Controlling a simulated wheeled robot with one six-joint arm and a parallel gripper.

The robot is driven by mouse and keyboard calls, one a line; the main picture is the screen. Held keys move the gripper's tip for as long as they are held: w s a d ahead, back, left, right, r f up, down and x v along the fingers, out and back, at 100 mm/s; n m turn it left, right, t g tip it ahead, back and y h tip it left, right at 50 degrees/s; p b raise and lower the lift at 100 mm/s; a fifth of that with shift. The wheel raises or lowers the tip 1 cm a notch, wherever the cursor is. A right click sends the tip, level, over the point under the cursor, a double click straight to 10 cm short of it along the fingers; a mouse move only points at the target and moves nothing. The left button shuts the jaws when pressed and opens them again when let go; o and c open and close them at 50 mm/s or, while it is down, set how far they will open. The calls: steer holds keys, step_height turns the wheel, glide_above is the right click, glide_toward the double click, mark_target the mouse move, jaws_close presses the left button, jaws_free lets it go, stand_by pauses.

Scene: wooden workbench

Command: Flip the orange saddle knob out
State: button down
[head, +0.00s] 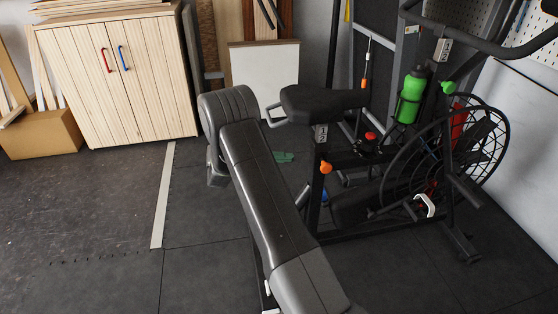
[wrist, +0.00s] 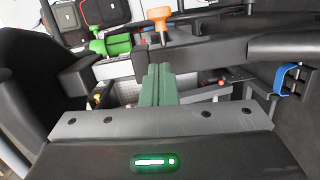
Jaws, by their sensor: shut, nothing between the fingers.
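The orange saddle knob (head: 326,167) sits on the dark seat post of the exercise bike, below the black saddle (head: 322,101). In the wrist view the knob (wrist: 158,16) shows a broad head on a narrower stem, beyond my fingertips at the top. My gripper (wrist: 158,68) has green fingers, closed together and empty, pointing toward the knob. A dark frame bar crosses between the tips and the knob in the picture; the exact gap is unclear. In the head view a small dark green shape beside the black padded body looks like my fingers, left of the knob.
A green knob (head: 447,87) and a green bottle (head: 411,97) are on the bike, right of the saddle. A spoked flywheel (head: 488,138) stands at the right. A wooden cabinet (head: 118,80) stands at the back left. The floor at left is clear.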

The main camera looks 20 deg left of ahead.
mark_target(322, 164)
steer(key=d, duration=0.2)
steer(key=w+d+b, duration=0.1)
steer(key=d, duration=0.4)
steer(key=shift+w+d+f+b, duration=0.1)
steer(key=shift+w+f+b, duration=0.15)
steer(key=shift+f+b, duration=0.15)
steer(key=shift+s+d, duration=0.25)
steer(key=shift+d, duration=0.5)
steer(key=shift+s+d+b, duration=0.2)
steer(key=shift+s+d, duration=0.25)
steer(key=shift+s, duration=0.25)
steer(key=shift+s+d+b, duration=0.2)
steer(key=shift+s+d, duration=0.2)
steer(key=shift+s, duration=0.25)
